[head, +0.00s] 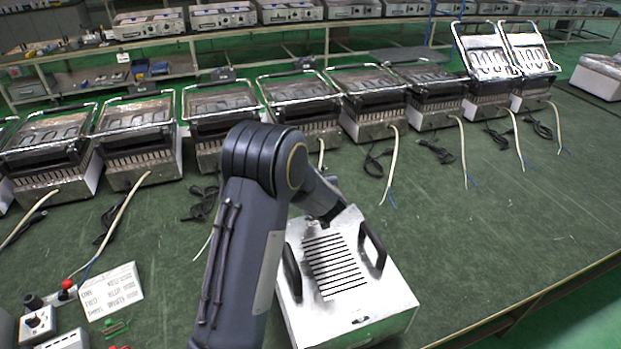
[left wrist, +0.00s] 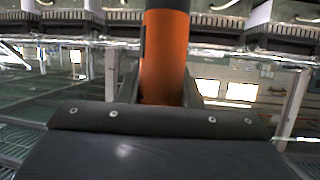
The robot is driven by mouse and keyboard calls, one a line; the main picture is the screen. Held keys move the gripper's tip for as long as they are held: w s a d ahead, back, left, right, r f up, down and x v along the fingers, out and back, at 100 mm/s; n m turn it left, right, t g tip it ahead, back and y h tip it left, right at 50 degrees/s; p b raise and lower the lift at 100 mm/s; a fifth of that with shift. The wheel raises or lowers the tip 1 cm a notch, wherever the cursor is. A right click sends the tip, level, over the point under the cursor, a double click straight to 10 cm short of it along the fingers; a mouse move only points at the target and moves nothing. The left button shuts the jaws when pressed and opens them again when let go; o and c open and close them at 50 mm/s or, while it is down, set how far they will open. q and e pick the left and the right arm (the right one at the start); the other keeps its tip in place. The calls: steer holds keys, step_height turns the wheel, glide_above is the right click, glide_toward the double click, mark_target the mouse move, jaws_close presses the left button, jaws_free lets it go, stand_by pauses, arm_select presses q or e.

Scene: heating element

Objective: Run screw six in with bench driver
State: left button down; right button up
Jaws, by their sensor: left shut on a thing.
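A white metal housing (head: 385,300) with a row of dark slots and two black handles lies on the green bench in the head view. My arm reaches over its far left edge, and its end hides that corner. My left gripper (left wrist: 162,88) shows in the left wrist view, shut on an orange cylindrical tool body, the driver (left wrist: 165,55), with a dark band at the top of the picture. The driver's tip cannot be seen, nor can I tell whether it touches a screw. Screw six cannot be made out. My right gripper is not in view.
Several grill units (head: 135,130) with loose cables stand in a row behind the housing. The bench right of the housing is clear.

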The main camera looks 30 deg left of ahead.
arm_select(q)
steer(key=shift+f, duration=0.65)
stand_by(1.2)
steer(key=shift+r+p, duration=2.15)
steer(key=shift+r, duration=0.45)
